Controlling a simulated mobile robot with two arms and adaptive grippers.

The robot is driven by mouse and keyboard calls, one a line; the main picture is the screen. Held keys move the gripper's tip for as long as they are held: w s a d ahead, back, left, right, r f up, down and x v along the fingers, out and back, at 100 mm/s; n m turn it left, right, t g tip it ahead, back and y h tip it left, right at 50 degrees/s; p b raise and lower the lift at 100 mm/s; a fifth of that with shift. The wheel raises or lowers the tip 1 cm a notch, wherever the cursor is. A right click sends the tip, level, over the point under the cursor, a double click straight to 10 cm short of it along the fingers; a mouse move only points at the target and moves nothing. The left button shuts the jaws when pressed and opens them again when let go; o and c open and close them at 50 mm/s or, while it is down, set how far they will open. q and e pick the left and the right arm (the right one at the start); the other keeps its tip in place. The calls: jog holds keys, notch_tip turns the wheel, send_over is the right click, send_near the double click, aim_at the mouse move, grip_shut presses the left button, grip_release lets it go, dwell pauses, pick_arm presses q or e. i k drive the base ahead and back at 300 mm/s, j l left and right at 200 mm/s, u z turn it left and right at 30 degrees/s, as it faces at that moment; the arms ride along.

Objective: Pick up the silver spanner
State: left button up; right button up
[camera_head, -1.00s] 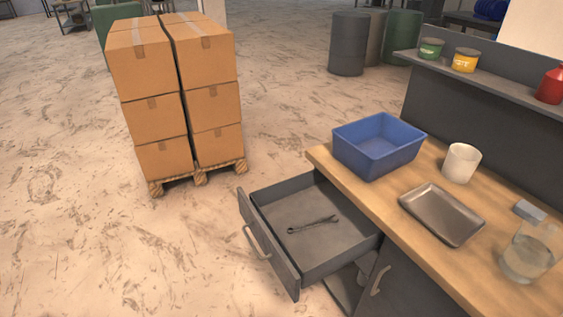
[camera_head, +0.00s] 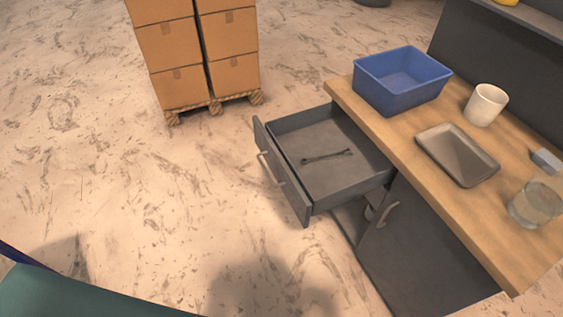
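The spanner (camera_head: 327,156) lies flat inside the open drawer (camera_head: 347,180), near the middle of its floor. It looks dark grey here, with its length running roughly left to right. The drawer is pulled out from the workbench and nothing else shows in it. Neither of my grippers is in view.
The wooden bench top (camera_head: 410,150) holds a blue bin (camera_head: 400,90), a white cup (camera_head: 485,104), a metal tray (camera_head: 458,155), a glass jug (camera_head: 536,204) and a small grey-blue block (camera_head: 546,161). Boxes (camera_head: 170,45) stand on a pallet (camera_head: 215,107). Floor left of the drawer is clear.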

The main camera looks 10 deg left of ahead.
aim_at(344, 152)
jog(key=i+l+u, duration=0.55)
jog(key=i+l, duration=0.1)
jog(key=i, duration=0.1)
